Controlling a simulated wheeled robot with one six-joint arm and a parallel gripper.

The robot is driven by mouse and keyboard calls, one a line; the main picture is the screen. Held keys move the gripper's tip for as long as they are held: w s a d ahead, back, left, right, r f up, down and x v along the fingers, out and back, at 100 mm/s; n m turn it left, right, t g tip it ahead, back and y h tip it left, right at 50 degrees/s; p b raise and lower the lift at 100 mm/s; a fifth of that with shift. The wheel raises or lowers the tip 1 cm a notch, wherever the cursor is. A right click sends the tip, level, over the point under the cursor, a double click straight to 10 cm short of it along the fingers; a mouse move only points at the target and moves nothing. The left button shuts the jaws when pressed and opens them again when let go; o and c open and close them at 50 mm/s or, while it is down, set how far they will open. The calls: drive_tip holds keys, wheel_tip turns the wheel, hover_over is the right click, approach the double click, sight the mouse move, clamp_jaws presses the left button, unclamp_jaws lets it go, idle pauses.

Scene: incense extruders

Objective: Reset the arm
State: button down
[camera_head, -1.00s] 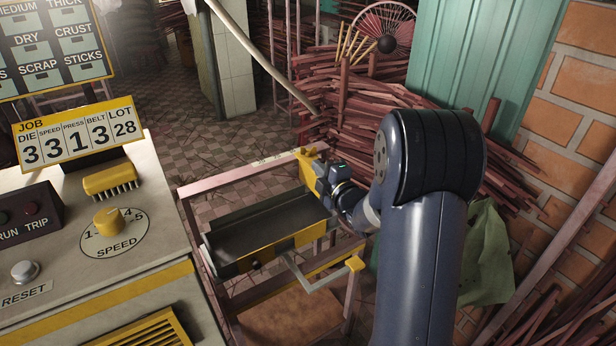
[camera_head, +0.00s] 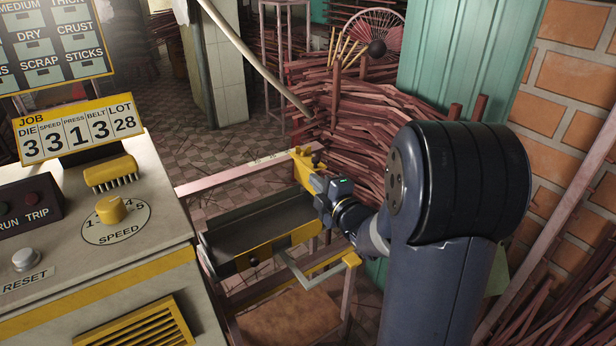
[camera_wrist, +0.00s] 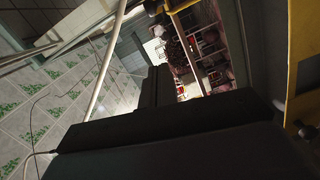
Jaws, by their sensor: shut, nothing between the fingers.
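My arm rises from the bottom right in the head view and bends at a large dark elbow. My gripper (camera_head: 319,186) is at the right end of a dark trough with yellow ends (camera_head: 262,227), close to its yellow upright bracket (camera_head: 304,168). I cannot tell whether it touches the bracket. Its fingertips are small and partly hidden there. In the wrist view my gripper (camera_wrist: 156,84) shows as dark blocks across the lower middle, shut with nothing held.
The trough sits on a pinkish frame (camera_head: 235,178). A control console (camera_head: 150,235) with a speed knob (camera_head: 112,209) stands at left. Reddish stick piles (camera_head: 370,130), a green panel (camera_head: 465,60) and a brick wall (camera_head: 570,95) lie behind and right. Tiled floor shows at back left.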

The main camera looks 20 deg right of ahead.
drive_tip(key=shift+v, duration=1.5)
drive_tip(key=shift+w, duration=0.1)
